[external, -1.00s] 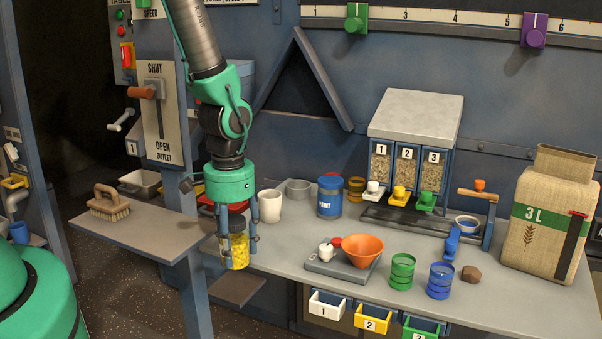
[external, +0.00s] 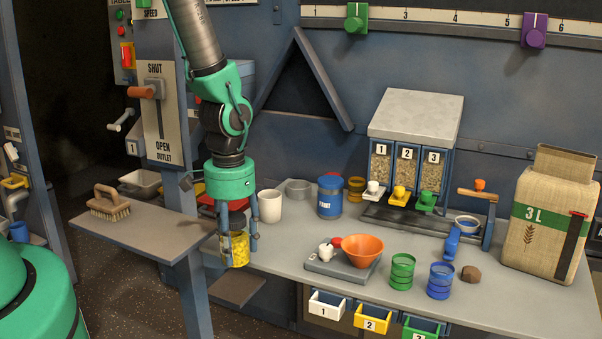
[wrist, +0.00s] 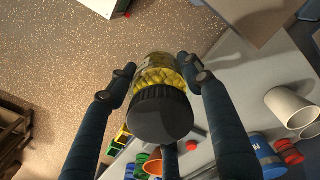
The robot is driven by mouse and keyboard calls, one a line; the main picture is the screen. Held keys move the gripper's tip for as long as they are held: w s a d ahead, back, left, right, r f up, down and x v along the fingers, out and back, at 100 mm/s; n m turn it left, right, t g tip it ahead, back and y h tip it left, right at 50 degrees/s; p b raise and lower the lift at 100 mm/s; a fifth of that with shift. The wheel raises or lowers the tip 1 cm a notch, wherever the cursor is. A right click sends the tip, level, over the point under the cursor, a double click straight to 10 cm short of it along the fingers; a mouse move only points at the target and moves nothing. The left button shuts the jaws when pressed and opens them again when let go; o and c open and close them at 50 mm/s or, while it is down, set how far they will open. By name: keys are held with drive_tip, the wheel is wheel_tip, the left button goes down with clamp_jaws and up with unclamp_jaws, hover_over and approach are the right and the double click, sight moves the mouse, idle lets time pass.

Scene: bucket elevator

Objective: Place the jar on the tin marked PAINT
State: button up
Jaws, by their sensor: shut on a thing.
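The jar (external: 236,252) is clear with yellow contents. My gripper (external: 240,243) is shut on it, with fingers on either side, at the left end of the bench. In the wrist view the jar (wrist: 152,75) sits between the fingers, its black lid (wrist: 160,113) toward the camera. I cannot tell its exact clearance from the bench edge. The blue tin marked PAINT (external: 329,203) stands upright on the bench, behind and right of my gripper, with nothing on its lid. Its blue side also shows at the lower right of the wrist view (wrist: 266,158).
A white cup (external: 270,206) stands between my gripper and the tin. A scale (external: 343,268) with an orange bowl (external: 362,250) lies to the right. A shelf (external: 150,228) with a brush is left.

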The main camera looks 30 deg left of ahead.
drive_tip(key=w+d+r+p, duration=0.1)
drive_tip(key=w+r+p, duration=0.3)
drive_tip(key=w, duration=0.7)
drive_tip(key=w+d+r+p, duration=0.1)
drive_tip(key=w+r+p, duration=0.4)
drive_tip(key=w, duration=0.7)
drive_tip(key=shift+d+r+n, duration=0.3)
drive_tip(key=shift+r+n, duration=0.1)
drive_tip(key=shift+r, duration=0.55)
drive_tip(key=shift+w, duration=0.15)
drive_tip(key=p, duration=0.1)
hover_over(331, 179)
drive_tip(key=shift+f, duration=0.75)
drive_tip(key=shift+f, duration=1.75)
drive_tip(key=shift+f, duration=0.1)
drive_tip(key=o, duration=1.5)
drive_tip(key=shift+c, duration=0.2)
